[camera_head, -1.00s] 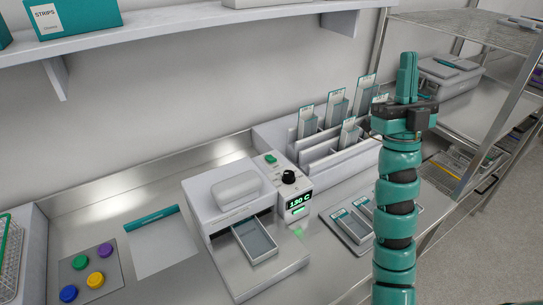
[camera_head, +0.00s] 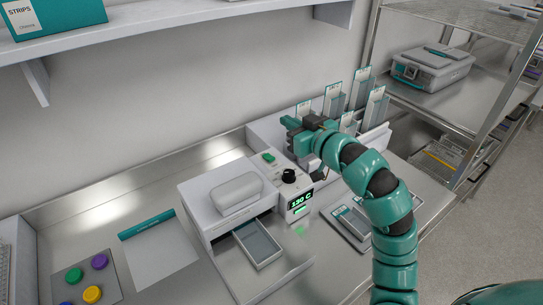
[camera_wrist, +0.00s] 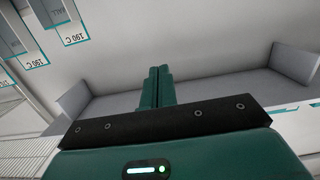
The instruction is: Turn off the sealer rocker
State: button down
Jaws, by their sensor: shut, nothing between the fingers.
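The sealer (camera_head: 228,200) is a white machine on the steel counter, with an open drawer (camera_head: 258,243) at its front. The green rocker (camera_head: 268,158) sits on top of the panel at the sealer's right side, behind a black knob (camera_head: 289,176) and above a display (camera_head: 300,202) reading 130 C. My gripper (camera_head: 287,123) is shut and empty, above and a little behind the rocker, not touching it. In the wrist view the shut fingers (camera_wrist: 159,85) point toward a grey tray-like surface and the wall; the rocker does not show there.
A rack with several labelled pouches (camera_head: 360,88) stands just behind and right of my gripper. A tray (camera_head: 350,222) lies right of the sealer under my arm. A shelf (camera_head: 180,30) runs along the wall above. Coloured buttons (camera_head: 92,294) are at front left.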

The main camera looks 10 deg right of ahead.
notch_tip(320, 180, down, 8)
jog(key=g+h, duration=0.1)
jog(key=g, duration=0.2)
jog(key=shift+s+d+h, duration=0.25)
jog(key=shift+s+h, duration=0.15)
jog(key=p, duration=0.4)
send_over(269, 158)
jog(key=s, duration=0.2)
notch_tip(269, 158, down, 4)
jog(key=shift+s+f, duration=0.1)
jog(key=shift+f, duration=0.05)
jog(key=f, duration=0.2)
jog(key=shift+s+d+f+p, duration=0.25)
jog(key=shift+s+f+p, duration=0.1)
jog(key=shift+p, duration=0.05)
jog(key=shift+f, duration=0.6)
